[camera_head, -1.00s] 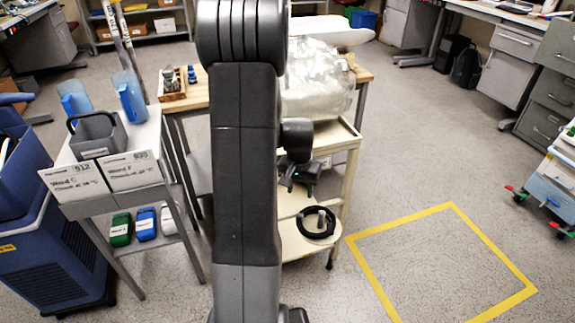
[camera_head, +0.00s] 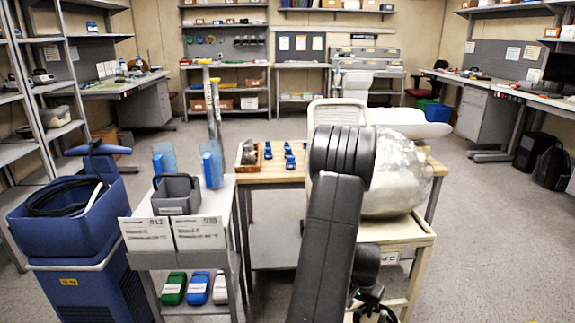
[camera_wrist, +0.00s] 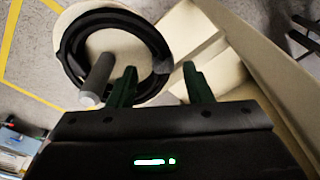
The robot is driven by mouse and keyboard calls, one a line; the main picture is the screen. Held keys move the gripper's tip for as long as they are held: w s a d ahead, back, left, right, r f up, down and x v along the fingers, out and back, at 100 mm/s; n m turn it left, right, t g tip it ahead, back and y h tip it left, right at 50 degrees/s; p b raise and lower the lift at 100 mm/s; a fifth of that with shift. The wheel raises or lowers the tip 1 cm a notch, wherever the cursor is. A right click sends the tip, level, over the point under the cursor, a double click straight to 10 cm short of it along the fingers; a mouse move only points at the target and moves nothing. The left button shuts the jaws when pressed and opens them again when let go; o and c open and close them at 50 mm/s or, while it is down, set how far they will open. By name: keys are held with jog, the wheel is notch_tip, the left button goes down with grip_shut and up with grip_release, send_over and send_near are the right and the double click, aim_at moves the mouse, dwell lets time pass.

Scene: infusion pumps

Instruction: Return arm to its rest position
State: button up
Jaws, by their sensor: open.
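My arm (camera_head: 335,220) rises in the front middle of the head view and bends over at its top joint, in front of the cream cart. My gripper (camera_wrist: 158,85) shows in the wrist view with its two dark green fingers spread apart and nothing between them. Beyond the fingers lies a black ring-shaped coil (camera_wrist: 75,45) on a round cream surface, with a grey peg beside the left finger. In the head view the gripper is mostly hidden low behind the arm.
A cream cart (camera_head: 400,232) with a large plastic-wrapped object (camera_head: 398,175) stands just right of the arm. A grey cart (camera_head: 150,210) with two labels and a grey caddy (camera_head: 178,195) stands left, beside a blue bin unit (camera_head: 70,235).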

jog(key=shift+r, duration=0.5)
jog(key=shift+s+a, duration=0.1)
